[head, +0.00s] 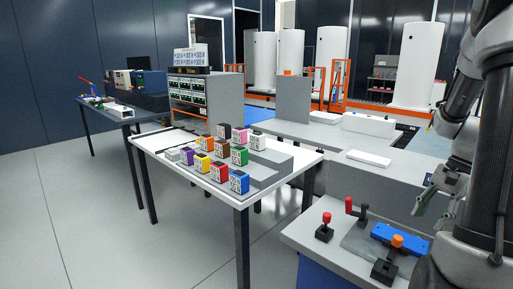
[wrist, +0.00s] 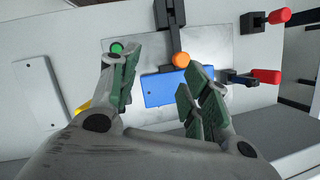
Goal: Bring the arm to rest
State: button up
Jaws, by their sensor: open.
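My arm stands at the right of the head view, with my gripper (head: 434,204) hanging in front of it above the grey console (head: 318,240). In the wrist view my gripper (wrist: 158,72) is open, its green-padded fingers apart with nothing held between them. Beyond the fingers lie a blue block (wrist: 165,90) and an orange knob (wrist: 181,59) on a dark lever. The blue block (head: 400,240) and orange knob (head: 397,240) also show in the head view, below my gripper and apart from it.
Two red-handled levers (head: 325,218) stand on the console. A green button (wrist: 117,48) shows past the left finger. A white table (head: 215,184) with several coloured blocks stands at the middle. White tanks (head: 415,65) stand behind. The floor at left (head: 100,225) is clear.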

jog(key=s+a+r+n+t+h, duration=0.2)
jog(key=s+a+r+n, duration=0.3)
jog(key=a+r+n, duration=0.2)
jog(key=s+a+r+n+t+h, duration=0.2)
jog(key=s+a+r+n+t, duration=0.1)
jog(key=s+a+r+n, duration=0.2)
jog(key=a+r+n, duration=0.2)
jog(key=a+r, duration=0.1)
jog(key=a, duration=0.1)
jog(key=shift+a+r, duration=0.4)
